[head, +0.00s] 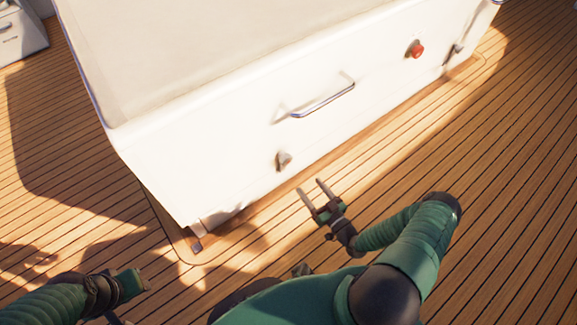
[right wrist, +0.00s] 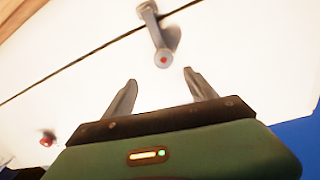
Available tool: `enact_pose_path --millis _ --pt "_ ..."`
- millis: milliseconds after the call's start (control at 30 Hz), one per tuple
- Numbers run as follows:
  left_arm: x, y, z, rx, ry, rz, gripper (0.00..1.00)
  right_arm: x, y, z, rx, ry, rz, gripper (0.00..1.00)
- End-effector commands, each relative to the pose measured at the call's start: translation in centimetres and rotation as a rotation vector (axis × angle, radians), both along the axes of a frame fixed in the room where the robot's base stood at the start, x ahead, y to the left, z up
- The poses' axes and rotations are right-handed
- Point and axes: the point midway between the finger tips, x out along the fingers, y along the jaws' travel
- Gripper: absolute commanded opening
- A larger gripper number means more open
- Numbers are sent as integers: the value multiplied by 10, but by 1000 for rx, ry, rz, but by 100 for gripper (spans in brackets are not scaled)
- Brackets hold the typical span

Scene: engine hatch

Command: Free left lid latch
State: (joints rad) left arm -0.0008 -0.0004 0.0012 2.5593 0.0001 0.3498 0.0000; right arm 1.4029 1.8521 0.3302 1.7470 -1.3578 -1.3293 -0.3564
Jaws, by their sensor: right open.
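The white hatch box (head: 200,150) fills the upper middle of the head view. A small metal latch (head: 283,160) sits low on its front face, left of and below the chrome handle. I take it for the left lid latch. It shows in the right wrist view as a grey lever (right wrist: 158,38) with a red dot at its end, beyond the fingertips. My right gripper (head: 310,187) is open and empty, apart from the latch, below and right of it in the head view. The right wrist view shows its two fingers (right wrist: 158,85) spread. My left gripper (head: 132,284) is at lower left; its jaws are unclear.
A chrome handle (head: 322,101) sticks out from the front face. A red knob (head: 415,49) and another dark latch (head: 453,53) are farther right; the knob also shows in the right wrist view (right wrist: 47,138). Plank deck (head: 500,200) in front is clear.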

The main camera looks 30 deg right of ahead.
Motion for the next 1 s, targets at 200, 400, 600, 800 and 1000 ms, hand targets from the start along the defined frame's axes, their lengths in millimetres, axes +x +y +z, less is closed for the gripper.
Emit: enact_pose_path --millis 200,400,600,800,1000 --pt "0 1 -31 1 1 2 36 56 3 -4 -5 -2 4 65" --pt "-1 2 -56 1 2 2 36 107 2 -6 1 0 4 65" --pt "-1 2 -71 0 2 1 36 141 2 -3 1 2 3 65" --pt "-1 2 -71 0 1 2 36 150 2 1 0 3 4 65" --pt "-1 2 -71 0 1 2 36 149 1 1 2 3 4 59"
